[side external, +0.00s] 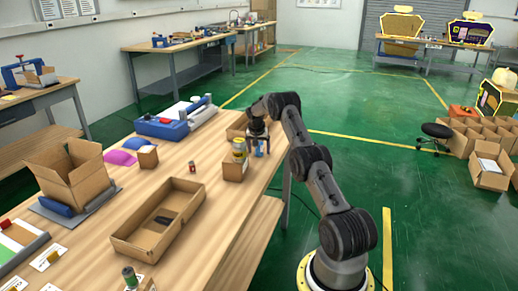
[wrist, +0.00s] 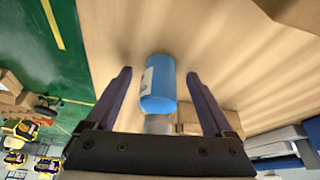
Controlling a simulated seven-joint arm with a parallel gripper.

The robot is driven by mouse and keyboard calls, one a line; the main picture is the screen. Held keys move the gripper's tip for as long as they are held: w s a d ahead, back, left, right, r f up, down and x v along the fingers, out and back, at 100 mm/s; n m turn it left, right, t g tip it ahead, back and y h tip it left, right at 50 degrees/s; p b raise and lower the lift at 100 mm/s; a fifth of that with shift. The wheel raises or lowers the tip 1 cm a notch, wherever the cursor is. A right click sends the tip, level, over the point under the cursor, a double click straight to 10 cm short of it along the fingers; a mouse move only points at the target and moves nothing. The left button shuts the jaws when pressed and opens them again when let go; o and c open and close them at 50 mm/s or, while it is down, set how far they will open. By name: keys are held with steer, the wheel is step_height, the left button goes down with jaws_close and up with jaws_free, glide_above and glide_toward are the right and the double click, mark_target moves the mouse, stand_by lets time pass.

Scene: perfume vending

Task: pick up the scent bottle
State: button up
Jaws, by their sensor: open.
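A blue scent bottle (wrist: 158,88) with a pale label on its side shows in the middle of the wrist view, with a grey part at its end nearest my palm. My gripper (wrist: 159,74) is open, with one dark finger on each side of the bottle and a visible gap on both sides. In the side external view my gripper (side external: 260,150) points down at the table's right edge. The blue there is too small to separate bottle from fingers.
An open cardboard tray (side external: 150,240) and a larger open box (side external: 78,180) lie farther left. Another box (side external: 237,125) stands behind.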

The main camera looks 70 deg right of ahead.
jaws_close()
stand_by(0.4)
steer(key=shift+r, duration=0.1)
